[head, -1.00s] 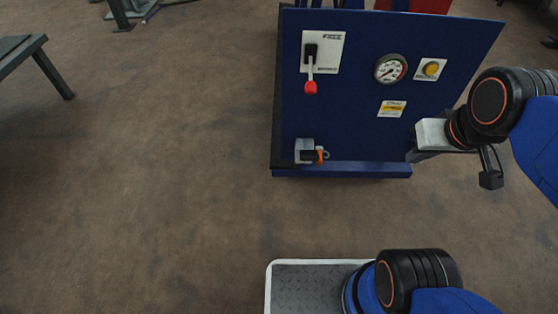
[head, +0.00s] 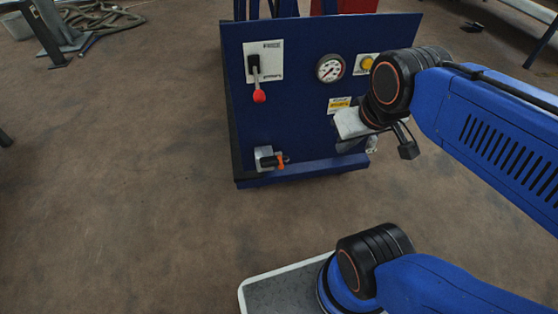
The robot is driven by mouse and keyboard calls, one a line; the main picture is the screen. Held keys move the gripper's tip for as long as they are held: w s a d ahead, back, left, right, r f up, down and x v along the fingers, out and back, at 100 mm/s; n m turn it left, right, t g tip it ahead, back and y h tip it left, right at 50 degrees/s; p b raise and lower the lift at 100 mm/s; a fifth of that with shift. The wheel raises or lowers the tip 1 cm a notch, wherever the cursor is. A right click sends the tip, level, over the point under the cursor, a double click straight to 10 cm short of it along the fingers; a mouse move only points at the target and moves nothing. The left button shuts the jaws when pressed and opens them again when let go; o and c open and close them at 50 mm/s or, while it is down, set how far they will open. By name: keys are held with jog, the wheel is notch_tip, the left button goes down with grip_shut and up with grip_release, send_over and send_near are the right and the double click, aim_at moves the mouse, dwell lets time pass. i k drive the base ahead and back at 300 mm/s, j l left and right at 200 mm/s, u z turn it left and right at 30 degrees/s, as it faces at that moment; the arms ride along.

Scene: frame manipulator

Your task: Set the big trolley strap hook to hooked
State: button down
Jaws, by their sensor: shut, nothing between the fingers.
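The big trolley shows as a blue panel (head: 290,118) with a foot ledge, standing ahead of me. Low on its left side is a grey bracket (head: 265,158) with a black and orange latch-like piece (head: 280,161). This may be the strap hook; it is too small to tell whether it is hooked. My gripper (head: 345,145) is in front of the panel's lower right part, right of the bracket and apart from it. It is shut and empty, its fingers partly hidden by its pale body.
The panel carries a red-knobbed lever (head: 259,96), a gauge (head: 330,68), a yellow button (head: 367,63) and a yellow label (head: 339,104). Open brown floor (head: 130,190) lies left and in front. A bench leg and hose (head: 105,18) are at the far left.

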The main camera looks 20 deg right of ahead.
aim_at(280, 155)
jog(key=k+j+z, duration=0.55)
jog(key=k+z, duration=0.2)
jog(key=k, duration=0.05)
